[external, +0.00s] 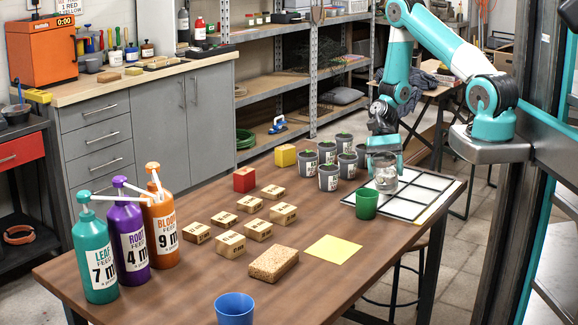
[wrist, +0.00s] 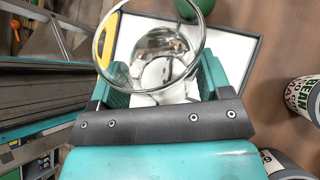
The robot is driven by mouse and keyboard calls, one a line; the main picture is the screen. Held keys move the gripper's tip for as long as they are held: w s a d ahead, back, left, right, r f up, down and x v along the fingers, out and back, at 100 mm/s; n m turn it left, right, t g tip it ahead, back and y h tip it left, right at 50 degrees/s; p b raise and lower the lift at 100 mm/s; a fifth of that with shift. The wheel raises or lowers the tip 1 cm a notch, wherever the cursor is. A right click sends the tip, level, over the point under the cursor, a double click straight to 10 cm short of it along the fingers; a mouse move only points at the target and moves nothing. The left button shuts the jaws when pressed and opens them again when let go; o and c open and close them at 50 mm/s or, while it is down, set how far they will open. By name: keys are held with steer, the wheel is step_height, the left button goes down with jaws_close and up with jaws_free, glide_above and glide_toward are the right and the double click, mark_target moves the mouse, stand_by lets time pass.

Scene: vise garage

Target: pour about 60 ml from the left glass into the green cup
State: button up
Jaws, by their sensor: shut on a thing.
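A clear glass (external: 387,181) is held in my gripper (external: 384,162), whose fingers close on its sides. The glass looks upright, beside and a little behind the green cup; I cannot tell if its base touches the tray below. In the wrist view the round rim of the glass (wrist: 107,50) shows between the teal fingers (wrist: 160,85). The liquid level inside is not clear. The green cup (external: 367,205) stands upright on the table at the tray's left corner. Part of it shows at the top of the wrist view (wrist: 187,8). No second glass is visible.
A white gridded tray (external: 425,192) lies under and right of the glass. Several grey labelled pots (external: 328,178) stand just left of my gripper. A yellow sheet (external: 333,249), a sponge (external: 273,264), wooden blocks (external: 229,244) and a blue cup (external: 234,309) lie nearer. Pump bottles (external: 97,260) stand far left.

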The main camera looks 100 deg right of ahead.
mark_target(381, 176)
steer(key=w+a+g+h, duration=0.1)
steer(key=g+h, duration=0.1)
steer(key=shift+w+a+r+m+h+b, duration=0.3)
steer(key=shift+w+a+r+m+b, duration=0.05)
steer(key=shift+w+a+m, duration=0.05)
steer(key=shift+w+a+r+g+h, duration=0.15)
steer(key=shift+r+g+h, duration=0.3)
steer(key=shift+g+h, duration=0.05)
steer(key=shift+r+m+g+h, duration=0.4)
steer(key=shift+r+g+h, duration=0.1)
steer(key=shift+g+h, duration=0.1)
stand_by(0.4)
steer(key=shift+w+a+f+h, duration=0.1)
steer(key=shift+f+h, duration=0.1)
steer(key=shift+h, duration=0.2)
steer(key=shift+w+a+f+g+b, duration=0.1)
steer(key=shift+w+a+g+b, duration=0.2)
steer(key=shift+w+a+g, duration=0.2)
stand_by(1.0)
steer(key=shift+s+d+r+m+h, duration=0.15)
steer(key=shift+r+m+h, duration=0.15)
steer(key=shift+h, duration=0.3)
stand_by(0.3)
steer(key=shift+r+g+h+p, duration=0.25)
steer(key=shift+g+h+p, duration=0.05)
steer(key=shift+g, duration=0.4)
stand_by(0.3)
